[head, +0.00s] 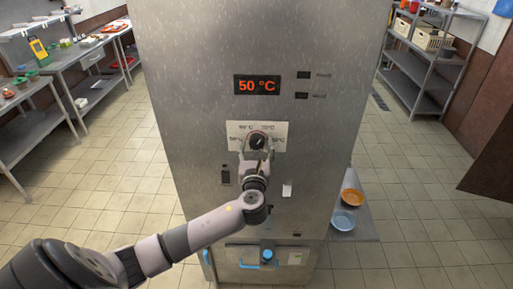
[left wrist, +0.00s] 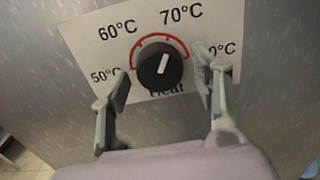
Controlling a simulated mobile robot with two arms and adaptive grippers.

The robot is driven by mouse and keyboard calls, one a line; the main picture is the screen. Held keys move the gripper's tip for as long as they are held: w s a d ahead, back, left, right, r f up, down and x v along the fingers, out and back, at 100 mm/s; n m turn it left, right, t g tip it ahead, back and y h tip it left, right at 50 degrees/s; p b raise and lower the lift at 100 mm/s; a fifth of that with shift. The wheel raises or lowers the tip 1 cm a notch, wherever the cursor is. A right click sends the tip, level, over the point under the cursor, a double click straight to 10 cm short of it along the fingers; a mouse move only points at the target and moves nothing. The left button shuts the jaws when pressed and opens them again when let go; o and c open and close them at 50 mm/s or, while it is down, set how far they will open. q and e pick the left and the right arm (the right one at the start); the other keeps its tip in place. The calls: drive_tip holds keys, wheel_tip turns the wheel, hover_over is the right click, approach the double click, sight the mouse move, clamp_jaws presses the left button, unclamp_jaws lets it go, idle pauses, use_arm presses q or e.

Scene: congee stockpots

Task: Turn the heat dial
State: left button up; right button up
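The heat dial (head: 257,140) is a round black knob on a white label plate on the front of a tall steel cabinet. In the left wrist view the dial (left wrist: 160,66) has a short white mark and a red arc above it. The label reads 50°C, 60°C and 70°C, with a partly covered value at right. My left gripper (head: 256,158) is at the dial. In the left wrist view its fingers (left wrist: 161,74) are open, one on each side of the dial, with gaps visible. The display (head: 257,85) reads 50 °C. My right gripper is not in view.
A small white switch (head: 287,190) and a blue-handled part (head: 267,256) are lower on the cabinet (head: 185,60). An orange bowl (head: 352,198) and a blue bowl (head: 343,220) stand on a low shelf at right.

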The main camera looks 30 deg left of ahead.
use_arm(q)
drive_tip(key=c, duration=1)
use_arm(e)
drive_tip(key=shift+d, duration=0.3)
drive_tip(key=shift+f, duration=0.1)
